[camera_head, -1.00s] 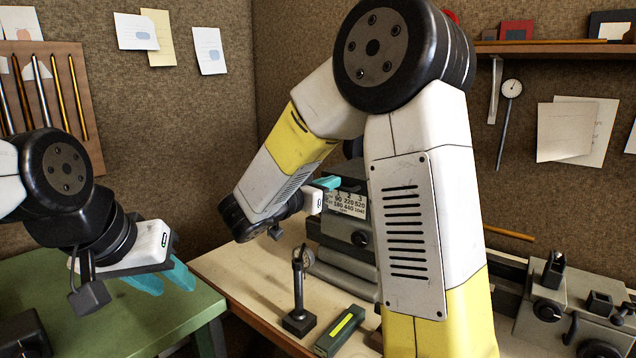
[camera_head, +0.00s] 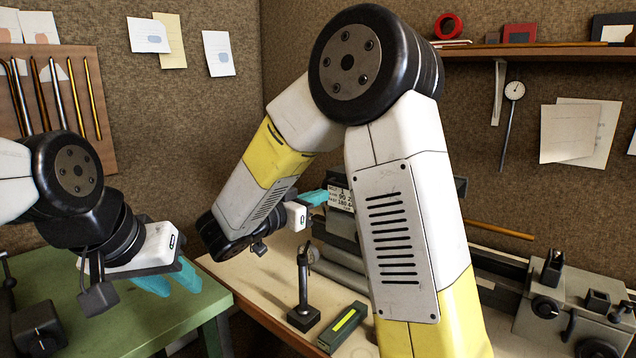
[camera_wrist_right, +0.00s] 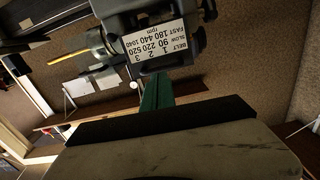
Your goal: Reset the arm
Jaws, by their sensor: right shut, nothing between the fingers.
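My right arm crosses the middle of the head view, its elbow joint high and its forearm folded down to the left. My right gripper (camera_head: 315,196) has teal fingers that are shut and empty, in front of the lathe headstock (camera_head: 342,222) with its speed label. In the right wrist view the shut teal fingers (camera_wrist_right: 157,92) point toward that headstock (camera_wrist_right: 160,45); contact cannot be judged. My left gripper (camera_head: 174,279) hangs over the green bench at left. Its teal fingertips look slightly apart, with nothing seen between them.
A dial stand (camera_head: 303,290) and a dark green box with a yellow strip (camera_head: 343,326) stand on the wooden bench (camera_head: 245,285) below my right gripper. The green bench (camera_head: 150,318) is at left. A shelf (camera_head: 540,52) and the lathe's tailstock (camera_head: 550,295) are at right.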

